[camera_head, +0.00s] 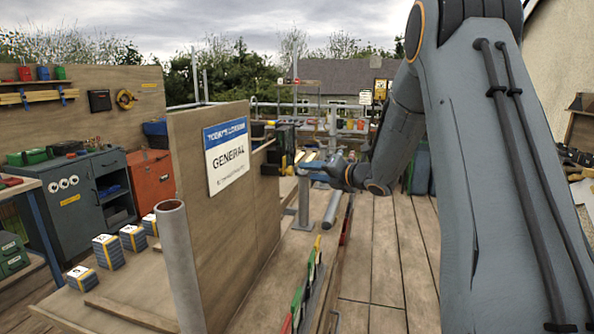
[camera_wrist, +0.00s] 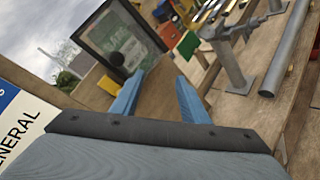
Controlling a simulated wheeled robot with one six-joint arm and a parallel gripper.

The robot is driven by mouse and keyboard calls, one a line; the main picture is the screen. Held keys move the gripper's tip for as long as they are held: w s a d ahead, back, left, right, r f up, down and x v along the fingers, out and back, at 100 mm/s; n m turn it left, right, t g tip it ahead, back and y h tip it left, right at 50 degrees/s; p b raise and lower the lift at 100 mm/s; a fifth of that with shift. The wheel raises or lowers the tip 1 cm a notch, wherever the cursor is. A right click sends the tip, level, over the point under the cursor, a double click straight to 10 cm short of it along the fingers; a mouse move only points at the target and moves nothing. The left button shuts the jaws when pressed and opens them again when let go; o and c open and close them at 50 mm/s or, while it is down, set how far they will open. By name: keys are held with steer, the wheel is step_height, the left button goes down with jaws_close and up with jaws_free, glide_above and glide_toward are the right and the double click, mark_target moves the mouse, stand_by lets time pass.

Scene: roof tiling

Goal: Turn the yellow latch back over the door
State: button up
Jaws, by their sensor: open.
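In the head view my gripper (camera_head: 306,164) is small, beyond the sign board, and the latch cannot be made out.
A wooden board with a "GENERAL" sign (camera_head: 228,154) stands left of my arm. A green piece (camera_wrist: 188,45) and a grey metal post (camera_wrist: 232,68) are right of the panel. A grey pipe (camera_wrist: 287,52) lies further right. The plank floor (camera_head: 385,255) is mostly clear.

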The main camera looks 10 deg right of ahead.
mark_target(292, 171)
steer(key=s+d+r+n+g+y, duration=0.1)
steer(key=s+n+g+y, duration=0.55)
steer(key=n, duration=0.95)
steer(key=shift+t+y, duration=0.75)
steer(key=shift+y, duration=0.2)
steer(key=p+x, duration=0.1)
steer(key=x, duration=0.1)
steer(key=p+x, duration=0.1)
steer(key=x, duration=0.1)
steer(key=w+p+x, duration=0.1)
steer(key=x, duration=0.2)
steer(key=shift+d+r, duration=0.15)
steer(key=shift+d, duration=0.1)
steer(key=shift+w+a+p, duration=0.3)
steer(key=shift+a, duration=0.2)
steer(key=c, duration=1)
